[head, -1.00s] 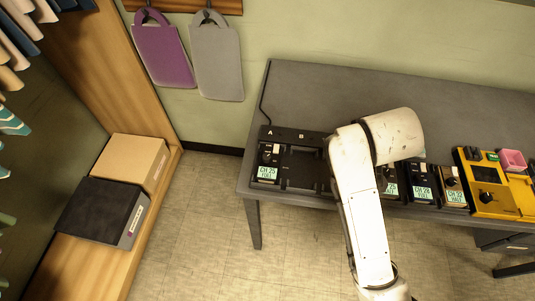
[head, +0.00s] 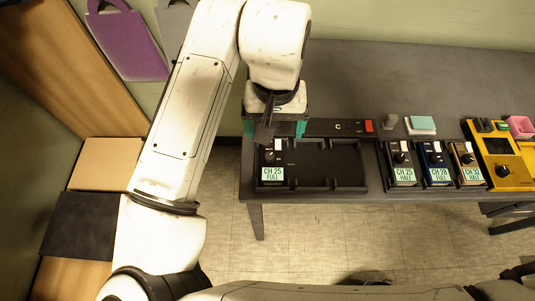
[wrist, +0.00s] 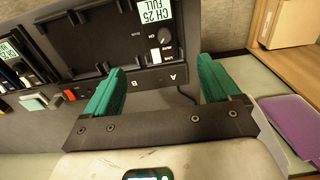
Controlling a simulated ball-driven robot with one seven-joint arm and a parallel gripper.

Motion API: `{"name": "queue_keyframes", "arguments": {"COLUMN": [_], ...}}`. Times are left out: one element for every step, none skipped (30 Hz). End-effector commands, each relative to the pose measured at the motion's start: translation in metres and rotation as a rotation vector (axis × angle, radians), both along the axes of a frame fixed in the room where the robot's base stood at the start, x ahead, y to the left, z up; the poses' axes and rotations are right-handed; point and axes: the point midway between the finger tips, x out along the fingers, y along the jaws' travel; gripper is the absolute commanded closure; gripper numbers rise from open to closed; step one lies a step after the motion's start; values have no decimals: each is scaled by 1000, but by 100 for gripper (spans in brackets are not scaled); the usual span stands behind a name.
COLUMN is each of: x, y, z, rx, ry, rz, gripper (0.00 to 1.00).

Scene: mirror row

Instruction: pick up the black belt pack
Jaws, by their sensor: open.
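A black belt pack (head: 272,165) with a knob and a label reading CH 25 FULL stands in the left end of the black charger tray (head: 345,187). In the wrist view the black pack (wrist: 160,38) lies ahead of my gripper, roughly between the lines of its fingers. My gripper (head: 273,130) is open and empty, its teal fingers spread wide over the charger's back edge, just behind the pack. In the wrist view the fingertips (wrist: 162,68) are apart, near the charger strip marked A and B.
To the right stand a dark pack labelled CH 25 HALF (head: 402,165), a blue pack (head: 435,164), a brown pack (head: 467,164) and a yellow unit (head: 502,168). The charger's middle slots are empty. A teal-topped block (head: 421,124) sits behind. The desk's back (head: 400,80) is clear.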

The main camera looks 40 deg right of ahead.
Motion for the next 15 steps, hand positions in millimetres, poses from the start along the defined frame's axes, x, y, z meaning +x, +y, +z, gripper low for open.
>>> {"name": "queue_keyframes", "arguments": {"x": [-2,-3,-3,-4,-4,-4,-4,-4,-4,-4,-4,-3,-3,-4,-3], "y": [6,7,8,9,9,8,8,8,8,8,8,8,7,7,7], "z": [-3,-5,-10,-14,-18,-24,-29,-34,-40,-44,-47,-51,-53,-55,-57], "rx": [13,17,18,19,19,18,18,18,17,17,17,18,18,18,17], "ry": [11,16,20,21,23,23,22,22,22,21,21,19,19,19,18], "rz": [5,7,8,9,9,10,10,9,9,9,8,8,7,7,6], "gripper": [11,11,11,11,11,11,11,11,11,11,11,11,11,11,11]}}
